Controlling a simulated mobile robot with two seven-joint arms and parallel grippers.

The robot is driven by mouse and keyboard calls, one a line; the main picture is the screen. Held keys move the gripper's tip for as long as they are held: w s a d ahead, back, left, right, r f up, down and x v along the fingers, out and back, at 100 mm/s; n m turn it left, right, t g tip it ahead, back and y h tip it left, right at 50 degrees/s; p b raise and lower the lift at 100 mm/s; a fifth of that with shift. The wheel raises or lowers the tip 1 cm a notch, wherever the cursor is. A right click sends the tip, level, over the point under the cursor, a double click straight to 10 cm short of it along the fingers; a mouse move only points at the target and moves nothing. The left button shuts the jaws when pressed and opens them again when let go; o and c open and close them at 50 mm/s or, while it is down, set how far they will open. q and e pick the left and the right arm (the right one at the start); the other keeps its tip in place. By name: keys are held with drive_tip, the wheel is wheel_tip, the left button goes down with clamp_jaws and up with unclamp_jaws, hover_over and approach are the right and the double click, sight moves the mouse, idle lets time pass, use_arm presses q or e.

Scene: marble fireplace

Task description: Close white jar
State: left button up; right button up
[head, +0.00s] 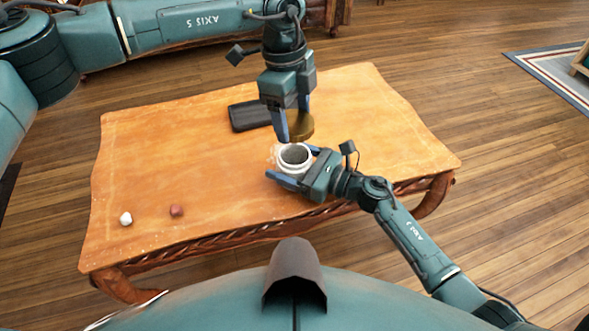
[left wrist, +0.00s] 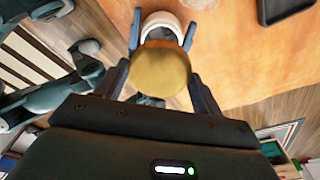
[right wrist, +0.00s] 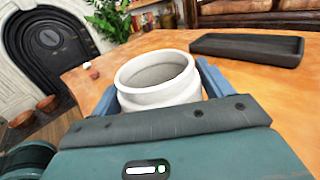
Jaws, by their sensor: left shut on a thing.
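The white jar (head: 295,158) stands open, mouth up, near the table's front edge. My right gripper (head: 299,166) has its fingers on both sides of the jar, close against its wall; the jar (right wrist: 158,82) also shows between them in the right wrist view. My left gripper (head: 293,125) points down, shut on a round gold-brown lid (head: 301,128). The lid is a little behind and above the jar in the head view, apart from it. In the left wrist view the lid (left wrist: 162,70) covers part of the jar (left wrist: 160,24).
The wooden table (head: 180,150) carries a dark tray (head: 250,116) behind the jar. A small white piece (head: 126,219) and a reddish-brown piece (head: 176,210) lie at the front left. The table's left and right parts are mostly clear.

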sight(295, 145)
drive_tip(key=c, duration=1.1)
use_arm(q)
drive_tip(key=shift+f, duration=2.5)
use_arm(e)
drive_tip(key=shift+o, duration=0.2)
use_arm(q)
drive_tip(key=shift+f, duration=0.1)
drive_tip(key=shift+f, duration=0.8)
drive_tip(key=shift+f, duration=0.55)
use_arm(e)
drive_tip(key=c, duration=0.5)
use_arm(q)
drive_tip(key=m, duration=0.5)
drive_tip(key=shift+d+g, duration=0.1)
drive_tip(key=shift+g, duration=0.2)
drive_tip(key=m, duration=0.4)
drive_tip(key=shift+w+m+y, duration=0.1)
drive_tip(key=shift+m+y, duration=0.3)
